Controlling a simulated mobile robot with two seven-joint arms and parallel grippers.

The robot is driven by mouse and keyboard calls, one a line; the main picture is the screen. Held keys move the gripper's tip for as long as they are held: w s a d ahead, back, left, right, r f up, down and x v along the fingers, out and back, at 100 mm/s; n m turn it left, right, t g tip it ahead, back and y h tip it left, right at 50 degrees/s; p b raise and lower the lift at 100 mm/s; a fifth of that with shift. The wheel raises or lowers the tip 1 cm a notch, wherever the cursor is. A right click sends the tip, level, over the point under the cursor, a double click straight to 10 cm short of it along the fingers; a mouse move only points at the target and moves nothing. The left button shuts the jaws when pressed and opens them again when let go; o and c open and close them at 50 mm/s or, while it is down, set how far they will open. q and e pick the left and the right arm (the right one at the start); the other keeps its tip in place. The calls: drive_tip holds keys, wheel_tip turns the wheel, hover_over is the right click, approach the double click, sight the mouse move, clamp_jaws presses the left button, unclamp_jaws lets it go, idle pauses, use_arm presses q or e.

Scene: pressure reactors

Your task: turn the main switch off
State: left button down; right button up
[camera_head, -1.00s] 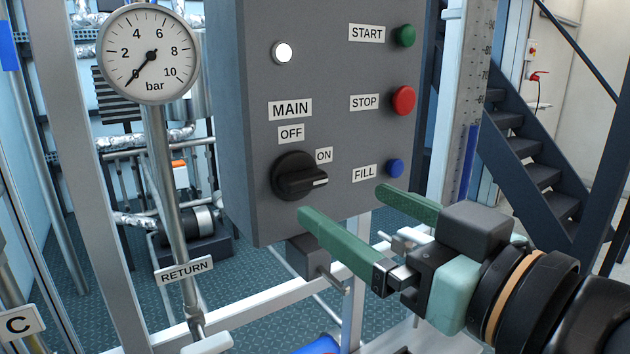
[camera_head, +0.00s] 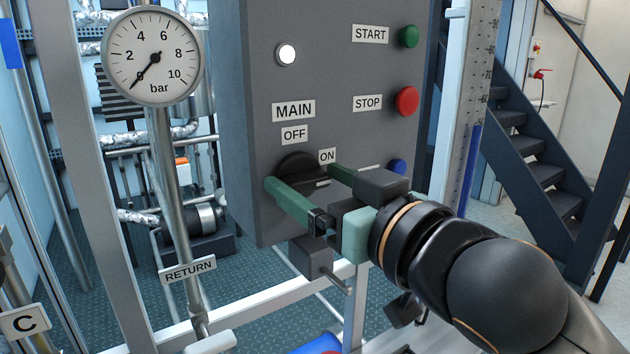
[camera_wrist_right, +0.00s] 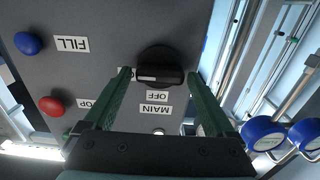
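The main switch (camera_head: 297,163) is a black rotary knob on the grey control box (camera_head: 240,150), under the MAIN and OFF labels. It also shows in the right wrist view (camera_wrist_right: 160,68), upside down, with the white mark on its handle towards the ON label. My right gripper (camera_head: 301,176) is open in front of the knob, with one green finger on each side, and partly hides it. In the right wrist view its fingertips (camera_wrist_right: 159,76) flank the two ends of the handle, with small gaps seen. My left gripper is not in view.
A white lamp (camera_head: 286,54) is lit above the switch. The green START (camera_head: 408,36), red STOP (camera_head: 406,100) and blue FILL (camera_head: 398,167) buttons are to its right. A pressure gauge (camera_head: 152,57) reading near 0 bar stands left of the box.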

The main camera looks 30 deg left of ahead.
drive_tip(key=c, duration=1)
